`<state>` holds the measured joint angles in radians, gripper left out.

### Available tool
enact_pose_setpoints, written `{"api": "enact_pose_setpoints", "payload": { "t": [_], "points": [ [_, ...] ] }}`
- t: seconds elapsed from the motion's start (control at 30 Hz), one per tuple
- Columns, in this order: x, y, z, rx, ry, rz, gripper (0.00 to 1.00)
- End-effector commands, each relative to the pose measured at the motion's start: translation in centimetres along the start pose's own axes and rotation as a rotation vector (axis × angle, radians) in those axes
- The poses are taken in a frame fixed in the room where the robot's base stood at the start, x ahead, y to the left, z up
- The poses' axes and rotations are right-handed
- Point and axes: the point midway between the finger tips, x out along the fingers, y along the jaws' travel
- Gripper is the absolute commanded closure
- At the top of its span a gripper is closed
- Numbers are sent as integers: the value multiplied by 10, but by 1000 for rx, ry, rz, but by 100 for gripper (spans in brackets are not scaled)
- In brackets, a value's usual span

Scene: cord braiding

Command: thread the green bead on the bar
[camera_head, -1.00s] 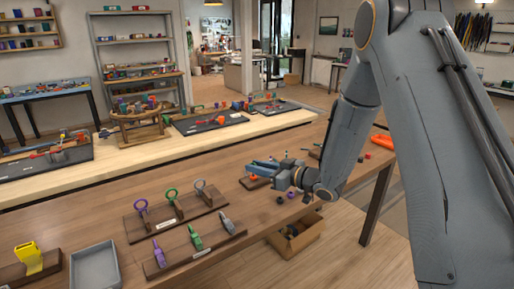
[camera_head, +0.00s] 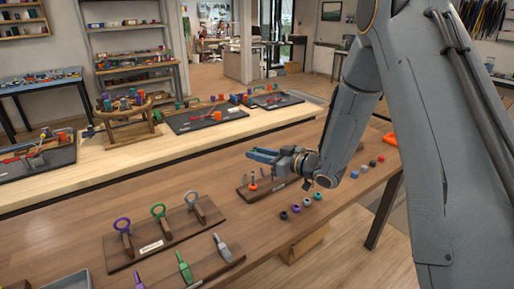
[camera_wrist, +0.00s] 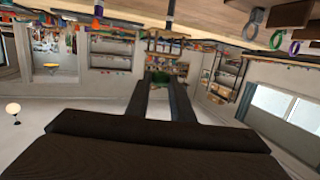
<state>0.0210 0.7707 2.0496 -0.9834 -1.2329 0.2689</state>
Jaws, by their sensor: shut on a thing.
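My gripper (camera_head: 258,155) is over the wooden table, its fingers pointing left and level. In the wrist view its two dark fingers (camera_wrist: 160,85) are shut on the green bead (camera_wrist: 160,81), a small green shape between the tips. In the head view the bead cannot be made out. Just below the gripper a small wooden stand (camera_head: 268,187) carries short upright bars, one with an orange bead (camera_head: 252,186) low on it. The arm and gripper partly hide the stand, and I cannot tell which bar is meant.
The table between this rack and the stand is clear.

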Motion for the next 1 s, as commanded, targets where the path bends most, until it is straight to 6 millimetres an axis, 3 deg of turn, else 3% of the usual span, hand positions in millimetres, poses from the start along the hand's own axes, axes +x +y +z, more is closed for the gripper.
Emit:
{"api": "enact_pose_setpoints", "payload": {
  "t": [0.27, 1.0],
  "points": [
    [4, -4, 6, 0, -1, -6, 99],
    [9, -1, 51, 1, 0, -2, 99]
  ]
}}
